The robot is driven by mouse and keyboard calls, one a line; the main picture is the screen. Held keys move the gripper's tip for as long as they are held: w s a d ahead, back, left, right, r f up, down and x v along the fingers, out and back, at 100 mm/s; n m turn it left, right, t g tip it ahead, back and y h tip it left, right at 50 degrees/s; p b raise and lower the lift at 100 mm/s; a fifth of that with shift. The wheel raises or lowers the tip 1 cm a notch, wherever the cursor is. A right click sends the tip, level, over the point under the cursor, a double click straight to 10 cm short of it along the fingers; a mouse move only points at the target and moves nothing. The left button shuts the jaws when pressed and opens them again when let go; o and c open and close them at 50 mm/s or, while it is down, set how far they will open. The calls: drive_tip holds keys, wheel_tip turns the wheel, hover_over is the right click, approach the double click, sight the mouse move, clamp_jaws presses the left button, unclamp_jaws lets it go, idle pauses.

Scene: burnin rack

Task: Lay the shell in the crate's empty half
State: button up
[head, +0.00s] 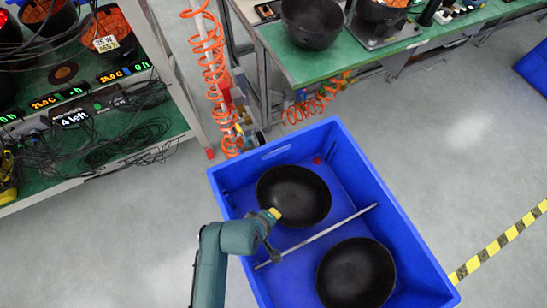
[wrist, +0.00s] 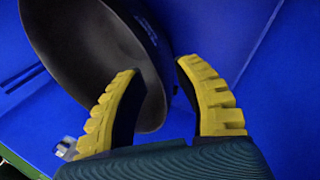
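A black bowl-shaped shell (head: 293,196) lies open side up in the upper half of the blue crate (head: 345,140). A second black shell (head: 356,274) is in the lower half, across a thin grey divider bar (head: 320,234). My gripper (head: 274,213) is at the lower-left rim of the upper shell. In the wrist view, my gripper's yellow-padded fingers (wrist: 158,70) are spread apart. The shell's rim (wrist: 160,70) runs between them, the left finger over the hollow and the right finger outside. A gap shows, so no firm hold is visible. The shell's underside is hidden.
A green bench (head: 350,55) at the top carries another dark bowl (head: 311,22) and other gear. A rack (head: 120,150) with cables and displays stands at the left. Orange coiled hoses (head: 212,70) hang between them. Grey floor is free right of the crate, beyond which runs yellow-black tape (head: 500,241).

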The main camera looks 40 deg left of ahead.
drive_tip(key=p+v, duration=0.2)
drive_tip(key=v, duration=0.5)
drive_tip(key=shift+r, duration=0.3)
drive_tip(key=shift+s, duration=0.1)
drive_tip(key=w+d+r+m+t+y, duration=0.2)
drive_tip(key=w+r+m+t, duration=0.25)
drive_tip(key=w+r, duration=0.65)
drive_tip(key=w+d+r+m+t+y, duration=0.15)
drive_tip(key=w+r+m+t, duration=0.45)
drive_tip(key=r, duration=0.9)
drive_tip(key=d+r+m+t+h, duration=0.1)
drive_tip(key=d+r+m+t, duration=0.1)
drive_tip(key=d+r, duration=0.3)
drive_tip(key=s+d+r+m+t+h, duration=0.1)
drive_tip(key=d+r, duration=0.4)
drive_tip(key=r, duration=0.8)
drive_tip(key=s+d+r+m+t+h, duration=0.1)
drive_tip(key=d+r+m+t, duration=0.3)
drive_tip(key=r, duration=0.5)
drive_tip(key=shift+s+d+r+m+h, duration=0.2)
drive_tip(key=shift+d+m+h, duration=0.25)
drive_tip(key=shift+d, duration=0.15)
